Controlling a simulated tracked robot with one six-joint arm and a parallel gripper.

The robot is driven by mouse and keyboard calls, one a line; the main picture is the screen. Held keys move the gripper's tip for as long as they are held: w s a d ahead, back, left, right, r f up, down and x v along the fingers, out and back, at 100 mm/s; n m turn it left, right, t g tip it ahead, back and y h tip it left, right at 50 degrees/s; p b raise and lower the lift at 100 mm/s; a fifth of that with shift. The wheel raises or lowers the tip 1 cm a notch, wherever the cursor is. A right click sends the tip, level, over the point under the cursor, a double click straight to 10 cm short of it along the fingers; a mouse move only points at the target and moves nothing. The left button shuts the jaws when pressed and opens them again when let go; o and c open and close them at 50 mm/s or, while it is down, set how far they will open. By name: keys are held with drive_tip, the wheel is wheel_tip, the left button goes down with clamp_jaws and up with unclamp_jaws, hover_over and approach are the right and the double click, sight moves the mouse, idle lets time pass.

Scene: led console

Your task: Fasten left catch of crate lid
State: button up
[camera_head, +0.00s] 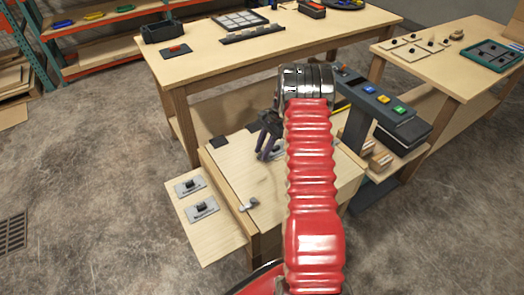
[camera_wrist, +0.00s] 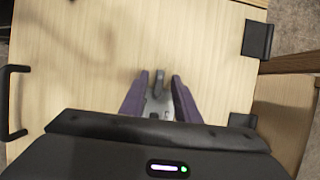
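The crate (camera_head: 230,178) has a pale wooden lid, lying flat and shut, that also shows in the wrist view (camera_wrist: 90,60). A small metal catch (camera_head: 248,204) sits at the lid's near left edge in the head view. My gripper (camera_head: 268,146) is low over the far part of the lid, pointing down. In the wrist view its purple fingers (camera_wrist: 160,95) stand apart on either side of a grey metal lever-like piece (camera_wrist: 159,78), seemingly another catch. I cannot tell whether they touch it. My red arm hides the lid's right part in the head view.
Two dark hinges (camera_wrist: 258,38) and a black handle (camera_wrist: 14,102) flank the lid. A side board with two switch plates (camera_head: 201,209) lies left of the crate. A button console (camera_head: 388,110) stands right, and a workbench (camera_head: 210,62) behind. Open floor lies left.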

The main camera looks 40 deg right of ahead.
drive_tip(key=v, duration=1.3)
drive_tip(key=shift+r, duration=0.25)
